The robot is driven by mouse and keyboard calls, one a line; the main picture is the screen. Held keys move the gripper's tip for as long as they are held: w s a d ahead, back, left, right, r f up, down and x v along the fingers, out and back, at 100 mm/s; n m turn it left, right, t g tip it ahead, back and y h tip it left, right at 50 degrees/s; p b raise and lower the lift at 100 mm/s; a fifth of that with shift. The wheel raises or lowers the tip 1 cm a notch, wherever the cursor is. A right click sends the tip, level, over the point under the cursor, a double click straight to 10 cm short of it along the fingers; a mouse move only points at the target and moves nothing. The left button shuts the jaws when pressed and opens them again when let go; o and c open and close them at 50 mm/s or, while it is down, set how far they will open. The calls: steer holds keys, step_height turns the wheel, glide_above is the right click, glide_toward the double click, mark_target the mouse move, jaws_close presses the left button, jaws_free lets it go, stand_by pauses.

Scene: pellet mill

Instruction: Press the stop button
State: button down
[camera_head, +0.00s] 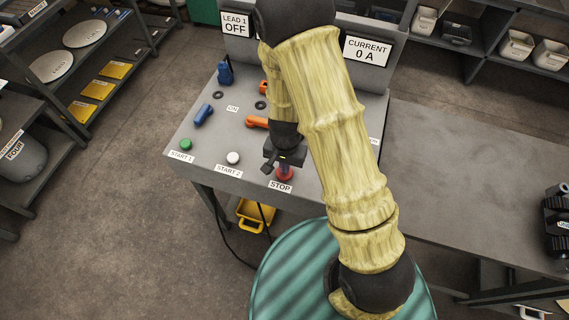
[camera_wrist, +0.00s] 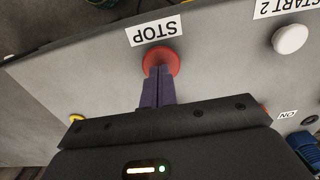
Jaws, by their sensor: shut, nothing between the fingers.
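The red stop button (camera_head: 284,174) sits near the front edge of the grey control panel, just above its STOP label (camera_head: 280,186). My gripper (camera_head: 285,168) is right over the button, with its fingers shut and nothing between them. In the wrist view the red button (camera_wrist: 161,57) shows behind the shut purple fingertips (camera_wrist: 158,75), which overlap its lower part. The fingertips look to be at or against the button's face. I cannot tell whether it is pushed in.
A white START 2 button (camera_head: 233,158) and a green START 1 button (camera_head: 186,144) lie to the left. Orange (camera_head: 257,122) and blue (camera_head: 203,115) handles stand farther back. Signs read LEAD 1 OFF (camera_head: 236,24) and CURRENT 0 A (camera_head: 367,50). A bare grey table (camera_head: 450,170) extends right.

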step_height(320, 180, up, 12)
steer(key=shift+r+p, duration=0.25)
steer(key=shift+p, duration=0.1)
stand_by(0.5)
steer(key=s+d+r+n+t, duration=0.2)
steer(key=s+d+r+n, duration=0.2)
steer(key=d+r, duration=0.5)
steer(key=s+d, duration=0.2)
steer(key=shift+d+r+n+t, duration=0.25)
steer(key=shift+d+n+t, duration=0.05)
steer(key=shift+d, duration=0.05)
stand_by(5.2)
